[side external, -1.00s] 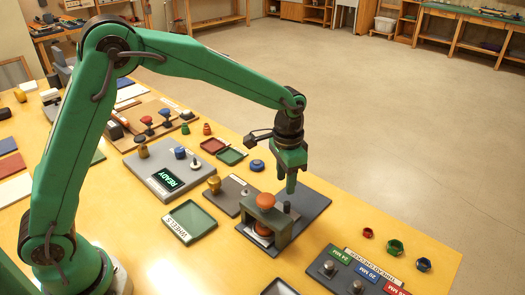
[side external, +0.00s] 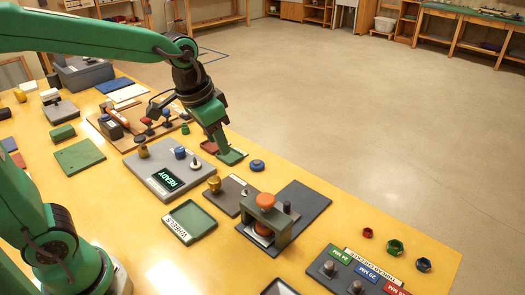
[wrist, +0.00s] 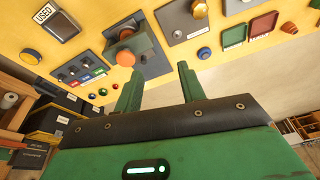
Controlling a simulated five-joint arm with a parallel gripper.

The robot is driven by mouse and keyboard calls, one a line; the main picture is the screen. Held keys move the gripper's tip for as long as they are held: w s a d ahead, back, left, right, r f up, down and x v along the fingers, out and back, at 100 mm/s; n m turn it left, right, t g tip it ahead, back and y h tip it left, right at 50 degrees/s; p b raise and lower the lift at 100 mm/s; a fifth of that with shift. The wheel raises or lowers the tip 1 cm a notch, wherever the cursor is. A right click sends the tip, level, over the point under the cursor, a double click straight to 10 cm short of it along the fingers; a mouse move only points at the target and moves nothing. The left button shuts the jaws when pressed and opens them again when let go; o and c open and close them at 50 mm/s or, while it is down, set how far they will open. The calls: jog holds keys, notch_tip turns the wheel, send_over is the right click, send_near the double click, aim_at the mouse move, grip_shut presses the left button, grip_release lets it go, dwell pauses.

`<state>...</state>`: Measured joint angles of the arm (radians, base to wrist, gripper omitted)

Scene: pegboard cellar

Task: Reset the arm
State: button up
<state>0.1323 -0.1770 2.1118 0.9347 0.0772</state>
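My green gripper (side external: 226,150) is held above the table, in front of the small red and green trays in the side view. In the wrist view my gripper (wrist: 160,84) shows two fingers standing well apart with nothing between them. The arm reaches out from the left, and its elbow is cut off by the top edge of the side view. The grey box with the lit READY display (side external: 169,181) lies on the table to the left of the gripper.
A press-like stand with an orange knob (side external: 266,201) is on a dark plate at the middle. A green WHEELS tray (side external: 190,221), a blue knob (side external: 257,165) and threaded-nut stations (side external: 362,270) lie around. Open floor lies beyond the table (side external: 330,195).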

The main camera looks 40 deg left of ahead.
jog(key=s+a+n+t, duration=0.2)
jog(key=s+a, duration=0.2)
jog(key=s, duration=0.8)
jog(key=shift+s+a+r, duration=0.2)
jog(key=shift+a+r, duration=0.1)
jog(key=shift+r, duration=0.05)
